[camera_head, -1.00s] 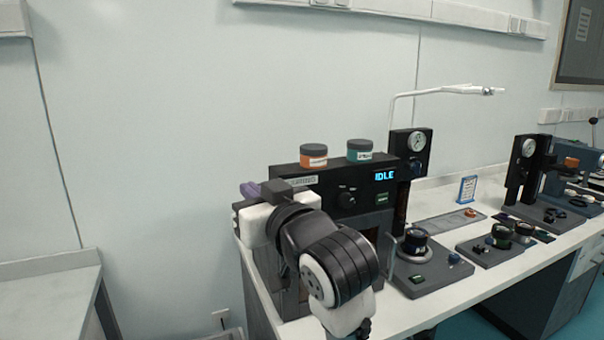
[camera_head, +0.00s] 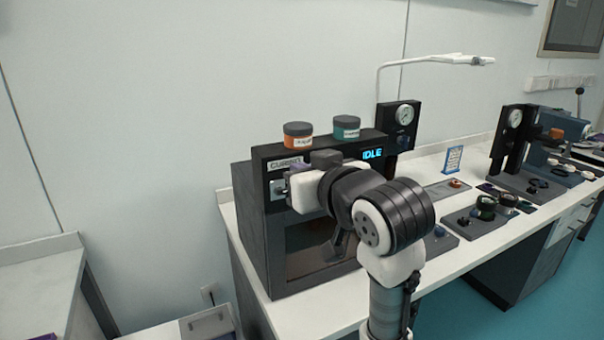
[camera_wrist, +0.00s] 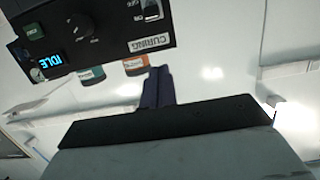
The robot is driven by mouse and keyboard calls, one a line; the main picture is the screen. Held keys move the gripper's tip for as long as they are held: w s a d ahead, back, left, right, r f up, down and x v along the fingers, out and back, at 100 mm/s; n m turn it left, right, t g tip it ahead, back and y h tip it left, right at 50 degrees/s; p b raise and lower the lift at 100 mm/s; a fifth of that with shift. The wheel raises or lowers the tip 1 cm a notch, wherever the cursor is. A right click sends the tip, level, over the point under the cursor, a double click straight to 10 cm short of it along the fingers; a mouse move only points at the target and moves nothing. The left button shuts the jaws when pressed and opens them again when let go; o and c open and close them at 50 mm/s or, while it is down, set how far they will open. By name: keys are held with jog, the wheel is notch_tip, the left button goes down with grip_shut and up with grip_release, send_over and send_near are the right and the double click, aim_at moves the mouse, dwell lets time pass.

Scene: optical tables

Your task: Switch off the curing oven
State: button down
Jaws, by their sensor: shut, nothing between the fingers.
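The curing oven (camera_head: 250,215) is a dark box on the bench with a black control panel along its top front. Its display (camera_head: 372,154) reads IDLE in blue. In the wrist view the panel appears upside down, with the CURING label (camera_wrist: 149,44), a knob (camera_wrist: 79,25), a green button (camera_wrist: 33,31) and the OFF-marked switch (camera_wrist: 151,10) at the top edge, partly cut off. I cannot tell the switch's position. My gripper (camera_wrist: 158,73) has its purple fingers shut and empty, apart from the switch in that view. In the head view my arm hides part of the panel.
An orange jar (camera_head: 298,135) and a teal jar (camera_head: 346,128) stand on top of the oven, close to the panel. A dial gauge stand (camera_head: 400,125) is right of it. More instruments line the bench to the right. The space left of the oven is open.

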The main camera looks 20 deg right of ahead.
aim_at(277, 157)
jog(key=w+p, duration=0.1)
jog(key=w, duration=0.4)
jog(key=w+f+p, duration=0.1)
jog(key=w, duration=0.1)
jog(key=shift+w+a+p, duration=0.15)
jog(key=shift+w+p, duration=0.15)
jog(key=f, duration=0.1)
jog(key=s+f, duration=0.1)
jog(key=shift+s+f+p, duration=0.1)
jog(key=shift+f+p, duration=0.25)
jog(key=shift+f, duration=0.05)
jog(key=shift+s+f, duration=0.3)
jog(key=shift+f, duration=0.25)
jog(key=shift+f, duration=0.15)
